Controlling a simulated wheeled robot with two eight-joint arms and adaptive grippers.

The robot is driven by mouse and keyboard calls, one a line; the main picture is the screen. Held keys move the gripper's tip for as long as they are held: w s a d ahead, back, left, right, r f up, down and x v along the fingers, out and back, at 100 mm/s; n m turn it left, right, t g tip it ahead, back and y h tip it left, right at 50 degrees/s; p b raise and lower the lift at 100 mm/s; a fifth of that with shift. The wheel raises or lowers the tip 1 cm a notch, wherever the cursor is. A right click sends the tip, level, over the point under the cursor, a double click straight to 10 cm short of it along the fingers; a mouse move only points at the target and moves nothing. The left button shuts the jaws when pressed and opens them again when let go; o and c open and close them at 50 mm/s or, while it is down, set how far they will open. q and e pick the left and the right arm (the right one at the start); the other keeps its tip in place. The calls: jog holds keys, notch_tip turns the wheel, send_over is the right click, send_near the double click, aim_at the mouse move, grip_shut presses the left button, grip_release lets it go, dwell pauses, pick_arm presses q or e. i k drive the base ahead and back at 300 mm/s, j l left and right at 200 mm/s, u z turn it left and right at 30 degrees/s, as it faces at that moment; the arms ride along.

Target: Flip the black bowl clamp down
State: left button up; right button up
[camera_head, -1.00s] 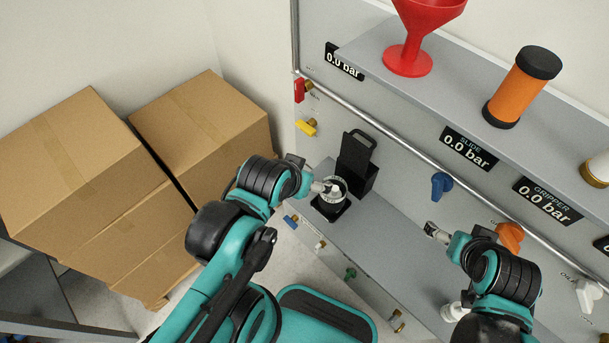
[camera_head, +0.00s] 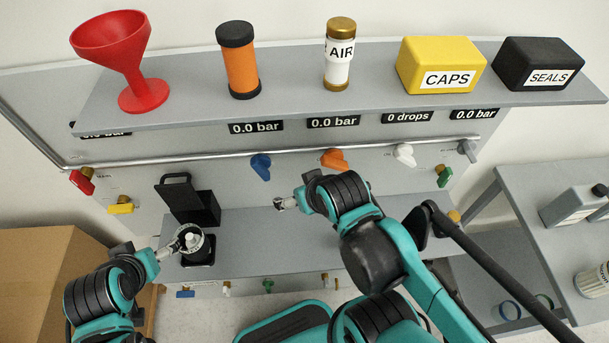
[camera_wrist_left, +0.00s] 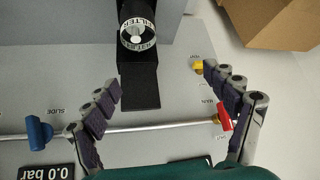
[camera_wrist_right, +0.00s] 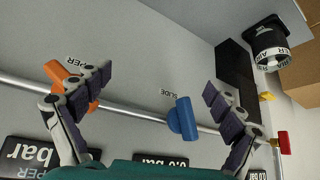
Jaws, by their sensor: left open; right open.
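The black bowl clamp (camera_head: 180,194) stands raised, its looped handle up, at the back of a black block on the grey ledge. In front of it is a black filter bowl (camera_head: 197,247) with a white lettered ring. My left gripper (camera_head: 173,247) is open beside the bowl's left side; in the left wrist view its open fingers (camera_wrist_left: 160,85) show the black holder (camera_wrist_left: 140,85) between and beyond them, with the ringed bowl above. My right gripper (camera_head: 283,204) is open and empty over the ledge, right of the clamp; its spread fingers (camera_wrist_right: 158,82) face the panel.
The upper shelf holds a red funnel (camera_head: 121,58) and several containers. Cardboard boxes (camera_head: 45,270) stand at left. The ledge right of the bowl is clear.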

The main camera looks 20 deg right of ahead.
aim_at(181, 196)
jog(key=k+j, duration=0.55)
jog(key=k+j+z, duration=0.15)
jog(key=k+j, duration=0.35)
jog(key=k, duration=0.25)
jog(key=i+j, duration=0.15)
jog(key=j, duration=0.15)
jog(key=i+j, duration=0.1)
jog(key=j, duration=0.2)
